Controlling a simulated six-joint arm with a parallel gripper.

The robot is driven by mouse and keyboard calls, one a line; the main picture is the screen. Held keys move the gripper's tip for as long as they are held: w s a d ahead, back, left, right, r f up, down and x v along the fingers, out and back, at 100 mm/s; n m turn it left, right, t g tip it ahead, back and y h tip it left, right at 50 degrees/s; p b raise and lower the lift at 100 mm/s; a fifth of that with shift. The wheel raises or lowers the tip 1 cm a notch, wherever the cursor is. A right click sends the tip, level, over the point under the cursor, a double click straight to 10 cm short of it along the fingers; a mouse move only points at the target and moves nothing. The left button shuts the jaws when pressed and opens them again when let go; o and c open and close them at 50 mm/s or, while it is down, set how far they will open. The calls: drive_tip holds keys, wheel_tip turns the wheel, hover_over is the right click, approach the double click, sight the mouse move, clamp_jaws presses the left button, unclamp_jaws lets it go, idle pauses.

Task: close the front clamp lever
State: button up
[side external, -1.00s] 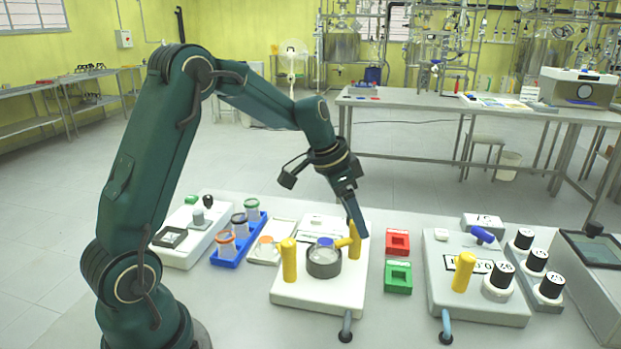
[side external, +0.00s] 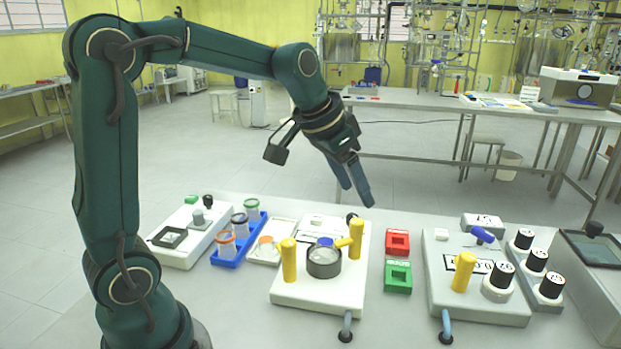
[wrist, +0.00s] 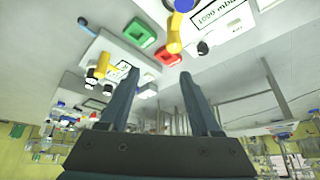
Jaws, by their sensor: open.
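A second yellow post (side external: 356,239) stands on the right, with a short yellow arm (side external: 343,243) reaching towards the cup. I cannot tell which of these is the front clamp lever. My gripper (side external: 356,203) is open and empty, above and behind the right post, apart from it. In the wrist view my gripper (wrist: 158,76) shows both fingers apart, with a yellow post (wrist: 174,34) beyond them.
Red (side external: 397,241) and green (side external: 398,276) blocks lie right of the plate. A blue rack (side external: 239,241) of small jars stands left. A grey-handled lever (side external: 346,327) is at the plate's front edge.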

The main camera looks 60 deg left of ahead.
drive_tip(key=s+d+r+t, duration=0.1)
drive_tip(key=s+d, duration=0.1)
drive_tip(key=s, duration=0.3)
drive_tip(key=s+d+r, duration=0.2)
drive_tip(key=s+d, duration=0.1)
drive_tip(key=s, duration=0.1)
drive_tip(key=s+f+g, duration=0.1)
drive_tip(key=s+f, duration=0.4)
drive_tip(key=s, duration=0.4)
drive_tip(key=shift+d+f+n, duration=0.15)
drive_tip(key=shift+f+n, duration=0.15)
drive_tip(key=shift+f, duration=0.1)
